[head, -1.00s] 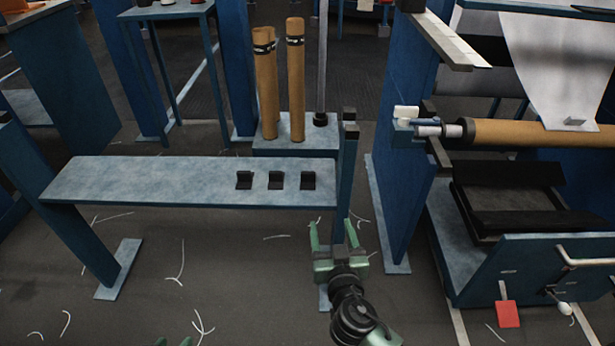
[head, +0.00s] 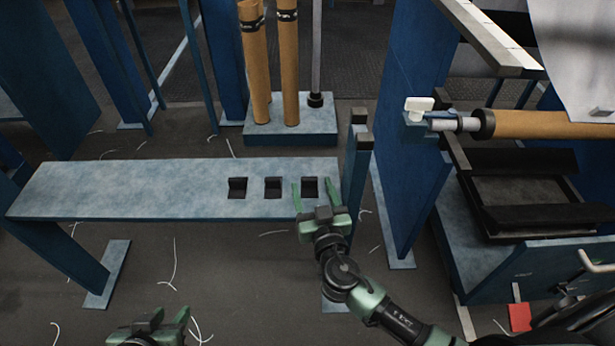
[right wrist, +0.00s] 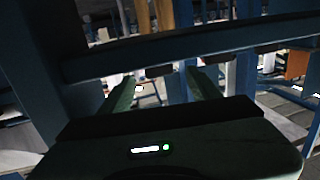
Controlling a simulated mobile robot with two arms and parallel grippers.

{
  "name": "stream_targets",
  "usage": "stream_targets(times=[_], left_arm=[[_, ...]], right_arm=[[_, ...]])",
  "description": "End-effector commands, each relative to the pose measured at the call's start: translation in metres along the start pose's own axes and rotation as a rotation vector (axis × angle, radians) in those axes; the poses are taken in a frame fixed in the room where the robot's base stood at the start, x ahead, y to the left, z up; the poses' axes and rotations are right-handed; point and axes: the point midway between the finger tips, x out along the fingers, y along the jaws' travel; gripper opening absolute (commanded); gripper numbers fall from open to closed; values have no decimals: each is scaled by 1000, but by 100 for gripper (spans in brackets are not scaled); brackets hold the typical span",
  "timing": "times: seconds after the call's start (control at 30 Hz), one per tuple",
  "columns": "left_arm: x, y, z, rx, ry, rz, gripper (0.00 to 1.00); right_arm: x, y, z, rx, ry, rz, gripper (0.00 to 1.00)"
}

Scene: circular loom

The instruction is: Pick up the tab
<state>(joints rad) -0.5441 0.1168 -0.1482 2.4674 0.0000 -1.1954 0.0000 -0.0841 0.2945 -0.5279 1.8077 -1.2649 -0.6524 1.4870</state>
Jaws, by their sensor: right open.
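Several things could be the tab. Three small black angled pieces stand in a row on the blue-grey bench (head: 110,190): left (head: 237,188), middle (head: 273,187) and right (head: 310,186). A small grey tab (head: 602,114) is at the lower edge of the white sheet (head: 575,60). My right gripper (head: 314,192) is open and empty at the bench's front edge, its fingers either side of the right black piece in the head view. In the right wrist view its fingers (right wrist: 165,90) are apart, below the bench edge. My left gripper (head: 167,318) is partly cut off at the bottom.
A blue post (head: 357,170) rises at the bench's right end, close to my right gripper. A loom frame with a horizontal roll (head: 550,125) is at the right. The bench's left part is clear.

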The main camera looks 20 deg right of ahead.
Motion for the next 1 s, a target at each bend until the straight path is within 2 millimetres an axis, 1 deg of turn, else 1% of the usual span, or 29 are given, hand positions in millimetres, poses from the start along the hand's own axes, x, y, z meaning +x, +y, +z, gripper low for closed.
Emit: stream_targets(times=[0.3, 0.4, 0.5, 0.6, 0.77, 0.8, 0.87, 0.9, 0.97, 1.0], left_arm=[[-1, -1, 5, -1, -23, -1, 36], [-1, -1, 5, -1, -21, -1, 36], [-1, 0, 3, 0, -14, -1, 36], [-1, 0, 3, 0, -12, -1, 36], [-1, 0, 3, 0, -12, -1, 36], [-1, 0, 3, 0, -12, -1, 36], [-1, 0, 3, 0, -12, 0, 36], [-1, 0, 3, 0, -12, 0, 36], [-1, 0, 3, 0, -12, 0, 36], [-1, 0, 3, 0, -12, 0, 36]], right_arm=[[41, 0, -1, -3, 2, 1, 63], [56, 0, -1, -1, 1, 0, 63], [66, 0, 0, -2, 0, 1, 63], [71, 0, 0, -1, 0, 1, 63], [71, 0, 0, 0, -1, 0, 63], [71, 0, 0, 0, -1, 0, 60], [70, 0, 0, 0, -1, 0, 43], [70, 0, 0, 0, -1, 0, 32], [70, 0, 0, 0, -1, 0, 15], [70, 0, 0, 0, -1, 0, 4]])
